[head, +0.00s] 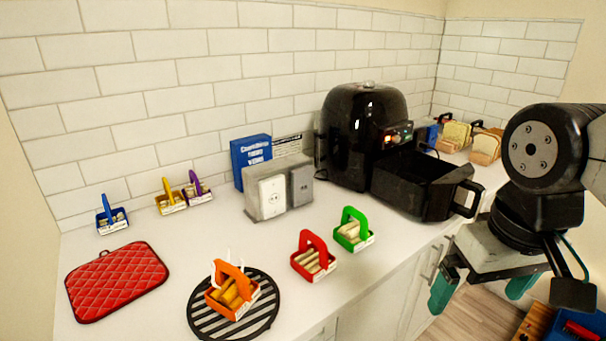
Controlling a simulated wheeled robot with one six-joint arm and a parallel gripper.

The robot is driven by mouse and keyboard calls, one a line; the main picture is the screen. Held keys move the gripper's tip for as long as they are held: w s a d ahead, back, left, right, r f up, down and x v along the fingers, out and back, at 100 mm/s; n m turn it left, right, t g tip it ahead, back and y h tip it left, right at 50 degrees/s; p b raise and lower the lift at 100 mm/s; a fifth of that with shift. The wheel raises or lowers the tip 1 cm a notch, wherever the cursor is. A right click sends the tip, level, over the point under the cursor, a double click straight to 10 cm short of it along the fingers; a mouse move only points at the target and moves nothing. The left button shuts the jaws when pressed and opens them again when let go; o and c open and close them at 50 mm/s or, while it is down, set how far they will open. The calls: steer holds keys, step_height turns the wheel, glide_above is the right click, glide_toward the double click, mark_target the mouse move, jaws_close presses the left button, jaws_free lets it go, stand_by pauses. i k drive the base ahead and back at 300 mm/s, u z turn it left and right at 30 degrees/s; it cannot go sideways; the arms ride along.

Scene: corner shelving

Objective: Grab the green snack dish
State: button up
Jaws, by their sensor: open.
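The green snack dish (353,231) is a small basket with an arched green handle and pale snacks inside. It stands upright on the white counter near its front edge, in front of the air fryer. My gripper (480,291) is at the right of the head view, apart from the dish and to its right, over the floor beyond the counter edge. Its teal-tipped fingers are spread and nothing shows between them.
A red snack dish (313,257) stands close left of the green one. An orange dish (232,289) sits on a black trivet (205,323). The black air fryer (362,135) has its drawer (420,187) pulled out behind and right. A red mitt (116,281) lies left.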

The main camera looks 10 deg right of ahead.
mark_target(354, 236)
steer(key=z, duration=1.25)
steer(key=i, duration=0.55)
steer(key=u, duration=1.1)
